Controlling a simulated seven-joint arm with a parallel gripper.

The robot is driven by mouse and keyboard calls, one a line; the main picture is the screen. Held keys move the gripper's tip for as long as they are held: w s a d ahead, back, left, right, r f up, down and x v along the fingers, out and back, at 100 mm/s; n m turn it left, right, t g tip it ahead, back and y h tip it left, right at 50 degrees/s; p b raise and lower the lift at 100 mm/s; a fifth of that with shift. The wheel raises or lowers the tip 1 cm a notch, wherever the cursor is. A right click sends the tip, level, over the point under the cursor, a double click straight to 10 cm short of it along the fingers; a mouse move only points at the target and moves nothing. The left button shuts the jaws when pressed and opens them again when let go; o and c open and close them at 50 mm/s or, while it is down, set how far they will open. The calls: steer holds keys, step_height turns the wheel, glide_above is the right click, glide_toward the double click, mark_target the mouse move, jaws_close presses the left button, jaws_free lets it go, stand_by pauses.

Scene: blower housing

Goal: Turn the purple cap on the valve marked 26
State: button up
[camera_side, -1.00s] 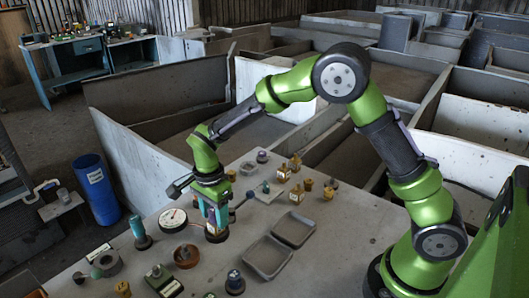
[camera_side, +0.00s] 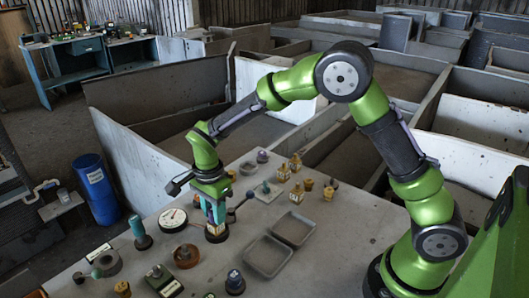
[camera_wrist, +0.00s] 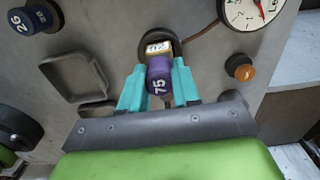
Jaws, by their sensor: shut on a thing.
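A purple cap (camera_wrist: 158,72) with the number 75 on it sits in front of a brass-coloured valve body (camera_wrist: 156,48) on a dark round base. The label on that body is too blurred to read surely. My gripper (camera_wrist: 158,80) has its teal fingers on both sides of this cap and is shut on it. In the side view my gripper (camera_side: 214,208) points down at the same valve, and its fingers hide most of the cap. A dark blue cap (camera_wrist: 27,20), which seems to read 26, stands apart at the upper left of the wrist view.
A dial gauge (camera_side: 172,218) and a brown round dish (camera_side: 186,256) lie left of my gripper. Two grey trays (camera_side: 268,256) lie to its right. Several small brass valves (camera_side: 297,163) stand farther back. A dark blue-capped part (camera_side: 235,282) stands near the front.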

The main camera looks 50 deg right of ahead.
jaws_close()
steer(key=n, duration=0.4)
steer(key=n, duration=0.3)
steer(key=shift+n, duration=0.5)
steer(key=n, duration=0.4)
